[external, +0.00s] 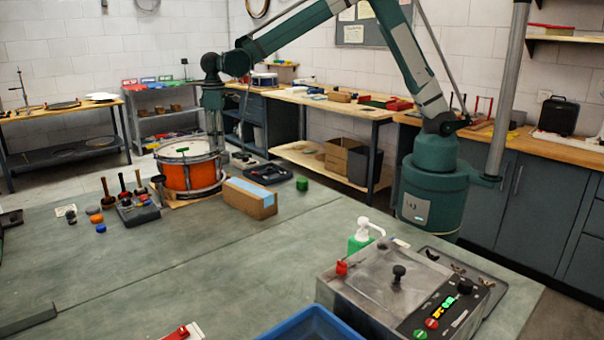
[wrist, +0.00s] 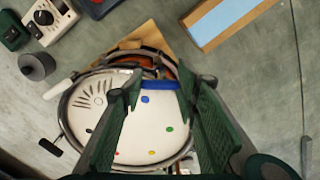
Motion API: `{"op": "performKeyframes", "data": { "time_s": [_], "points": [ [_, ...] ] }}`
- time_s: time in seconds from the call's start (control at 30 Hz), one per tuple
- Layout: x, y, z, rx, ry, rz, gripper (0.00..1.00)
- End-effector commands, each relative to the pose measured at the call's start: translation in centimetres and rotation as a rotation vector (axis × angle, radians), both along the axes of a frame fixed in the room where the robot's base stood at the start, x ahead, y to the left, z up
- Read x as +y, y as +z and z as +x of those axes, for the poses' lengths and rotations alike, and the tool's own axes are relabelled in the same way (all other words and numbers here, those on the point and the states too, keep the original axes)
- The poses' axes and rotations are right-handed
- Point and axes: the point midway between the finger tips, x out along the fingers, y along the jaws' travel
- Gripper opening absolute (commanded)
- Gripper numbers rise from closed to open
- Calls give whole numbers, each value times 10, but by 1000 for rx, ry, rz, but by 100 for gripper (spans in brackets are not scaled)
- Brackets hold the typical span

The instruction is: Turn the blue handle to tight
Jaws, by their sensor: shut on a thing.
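An orange-sided drum (external: 190,178) with a white head stands on a wooden board on the bench. The head (wrist: 140,132) also fills the middle of the wrist view, with coloured dots and a fan of dark marks at its left. The blue handle (wrist: 158,85) lies at the drum's rim, between my gripper's fingertips (wrist: 152,90). My gripper is shut on it; the fingers stand apart by its length. In the external view my gripper (external: 217,148) is at the drum's right rim and the blue handle cannot be made out. No "tight" label is readable.
A cardboard box with a blue top (external: 250,198) stands right of the drum. Mallets and a small grey device (external: 138,212) are to its left. A black T-shaped key (wrist: 50,147) sits beside the rim. The bench front is mostly clear, with a metal machine (external: 400,290) at right.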

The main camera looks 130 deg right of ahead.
Motion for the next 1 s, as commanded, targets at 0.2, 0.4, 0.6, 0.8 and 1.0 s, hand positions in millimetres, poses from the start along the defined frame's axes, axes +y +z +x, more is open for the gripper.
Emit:
{"op": "performKeyframes", "data": {
  "time_s": [0.2, 0.4, 0.6, 0.8, 1.0],
  "points": [
    [0, 0, 1, -1, -205, -1, 19],
    [0, 0, 1, -1, -395, -1, 19],
    [-1, 0, 1, -1, -585, -1, 19],
    [-1, 0, 1, -1, -775, -1, 19],
    [-1, 0, 1, -1, -965, -1, 19]
  ]
}}
